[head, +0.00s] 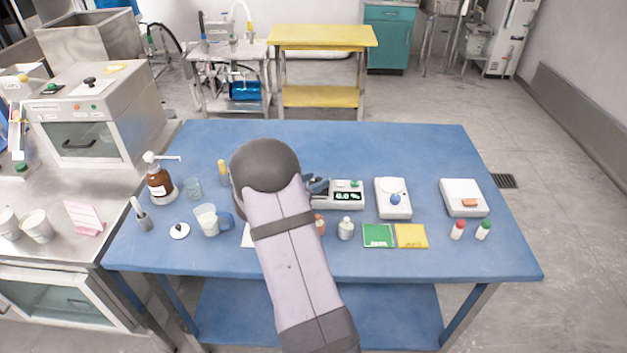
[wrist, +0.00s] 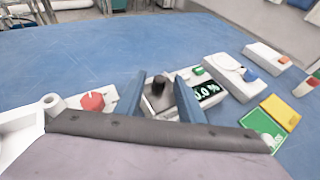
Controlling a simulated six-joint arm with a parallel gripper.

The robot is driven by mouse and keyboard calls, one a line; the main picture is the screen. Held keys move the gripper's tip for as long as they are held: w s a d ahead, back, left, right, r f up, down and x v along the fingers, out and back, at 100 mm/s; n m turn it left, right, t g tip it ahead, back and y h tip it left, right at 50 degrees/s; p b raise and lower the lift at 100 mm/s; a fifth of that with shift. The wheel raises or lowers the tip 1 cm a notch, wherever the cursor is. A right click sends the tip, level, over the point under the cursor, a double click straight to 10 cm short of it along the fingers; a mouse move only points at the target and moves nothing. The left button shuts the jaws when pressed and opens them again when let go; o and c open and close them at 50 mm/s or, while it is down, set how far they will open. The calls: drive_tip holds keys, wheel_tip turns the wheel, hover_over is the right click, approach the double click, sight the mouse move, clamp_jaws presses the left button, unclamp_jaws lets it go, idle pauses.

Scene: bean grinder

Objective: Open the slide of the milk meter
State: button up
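The milk meter (head: 347,197) is a pale box with a small dark display and a green button, on the blue table just right of my arm's end. In the wrist view its display (wrist: 207,92) reads about "0.0 %". A grey slide plate with a dark upright knob (wrist: 158,84) is at its left part. My gripper (wrist: 158,98) is open, its two blue fingers on either side of the knob in the picture, with gaps visible. In the head view my gripper (head: 316,184) is at the meter's left end, partly hidden by my arm. The fingers' exact height is unclear.
A white scale-like device (head: 393,198) stands right of the meter, another white device (head: 464,198) farther right. A device with a red button (wrist: 92,100) is left of the fingers.

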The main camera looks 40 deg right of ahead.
clamp_jaws()
drive_tip(key=shift+w+d+b, duration=0.85)
drive_tip(key=shift+w+d, duration=1.2)
drive_tip(key=shift+d, duration=0.05)
unclamp_jaws()
drive_tip(key=shift+a, duration=0.1)
